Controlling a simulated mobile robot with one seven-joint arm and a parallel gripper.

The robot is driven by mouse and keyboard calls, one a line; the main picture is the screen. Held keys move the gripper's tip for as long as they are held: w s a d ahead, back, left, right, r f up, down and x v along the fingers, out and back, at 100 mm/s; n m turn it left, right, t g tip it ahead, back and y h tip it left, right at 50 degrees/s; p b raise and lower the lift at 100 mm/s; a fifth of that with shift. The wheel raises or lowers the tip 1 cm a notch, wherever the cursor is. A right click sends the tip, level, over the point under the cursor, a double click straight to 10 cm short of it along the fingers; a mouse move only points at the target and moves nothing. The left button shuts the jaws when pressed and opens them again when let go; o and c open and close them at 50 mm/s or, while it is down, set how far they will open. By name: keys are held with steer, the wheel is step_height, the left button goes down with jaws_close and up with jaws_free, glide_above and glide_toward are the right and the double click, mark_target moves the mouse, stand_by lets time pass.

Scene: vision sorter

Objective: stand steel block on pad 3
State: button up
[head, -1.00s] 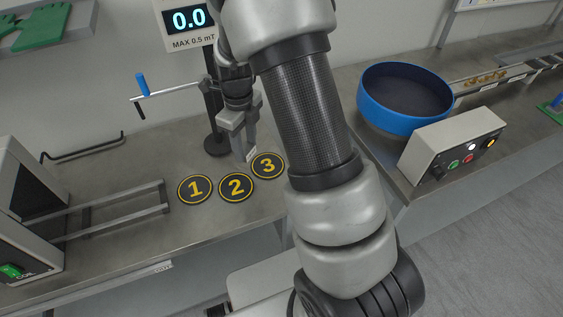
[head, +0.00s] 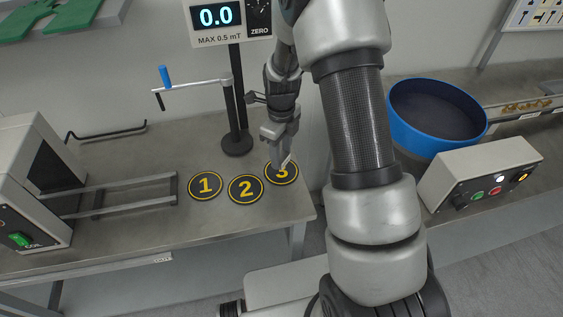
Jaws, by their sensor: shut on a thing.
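My gripper (head: 284,140) points down and is shut on the steel block (head: 287,160), a small light grey piece at its fingertips. The fingers hide most of the block. The block's lower end is in front of pad 3 (head: 274,179), a round black disc with a yellow ring and number. I cannot tell whether the block touches the pad. Pad 2 (head: 246,189) and pad 1 (head: 206,186) lie to the left on the same bench and are bare.
A black stand (head: 237,143) with a display (head: 218,17) reading 0.0 rises behind the pads. A coil box with rails (head: 120,188) is at left. A blue round bin (head: 430,115) and button box (head: 480,175) are at right.

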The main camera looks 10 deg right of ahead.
steer(key=shift+f, duration=1.8)
steer(key=shift+f, duration=0.1)
steer(key=shift+f, duration=0.15)
steer(key=o, duration=1.3)
steer(key=shift+o, duration=0.2)
